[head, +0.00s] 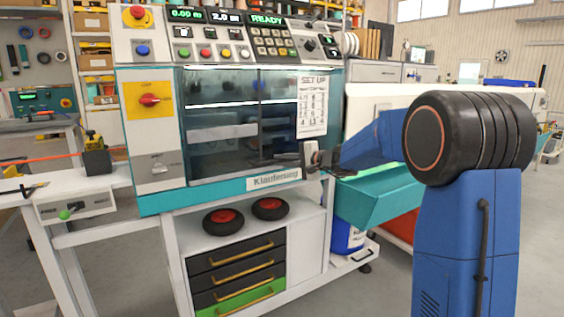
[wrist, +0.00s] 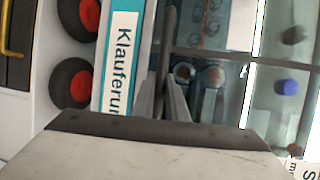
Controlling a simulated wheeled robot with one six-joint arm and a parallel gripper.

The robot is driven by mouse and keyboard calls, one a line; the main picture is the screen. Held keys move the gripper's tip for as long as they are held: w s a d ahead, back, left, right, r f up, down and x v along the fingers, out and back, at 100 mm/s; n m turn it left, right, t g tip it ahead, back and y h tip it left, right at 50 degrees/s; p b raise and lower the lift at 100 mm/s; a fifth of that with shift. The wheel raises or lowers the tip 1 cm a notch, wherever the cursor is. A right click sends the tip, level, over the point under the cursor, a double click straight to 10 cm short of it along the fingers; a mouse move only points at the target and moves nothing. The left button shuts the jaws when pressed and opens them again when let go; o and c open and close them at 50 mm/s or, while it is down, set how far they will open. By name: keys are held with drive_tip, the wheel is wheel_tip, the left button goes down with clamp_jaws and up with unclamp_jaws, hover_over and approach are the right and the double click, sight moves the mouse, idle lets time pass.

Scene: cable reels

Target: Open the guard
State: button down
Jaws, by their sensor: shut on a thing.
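The guard (head: 225,112) is a dark see-through window across the front of the teal and white machine, and it looks shut. A "SET UP" sheet (head: 312,103) shows at its right. My gripper (head: 312,158) is at the guard's lower right, above the right end of the "Klauferung" label. In the wrist view my gripper (wrist: 165,90) has its two fingers closed around a dark bar, the guard handle (wrist: 169,40). The handle's grasped part is hidden between the fingers. In the head view the gripper and arm hide most of the handle.
Control buttons and a "READY" display (head: 267,20) sit above the guard. A yellow plate with a red knob (head: 149,100) is at its left. Below are two black-and-red reels (head: 223,221) and drawers (head: 238,270). A teal chute (head: 375,195) stands close under my arm.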

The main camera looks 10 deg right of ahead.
wheel_tip(320, 180, up, 37)
drive_tip(key=shift+r, duration=0.2)
drive_tip(key=c, duration=1.8)
unclamp_jaws()
drive_tip(key=shift+o, duration=0.2)
drive_tip(key=v, duration=1.7)
drive_tip(key=shift+d, duration=0.2)
drive_tip(key=shift+s, duration=0.15)
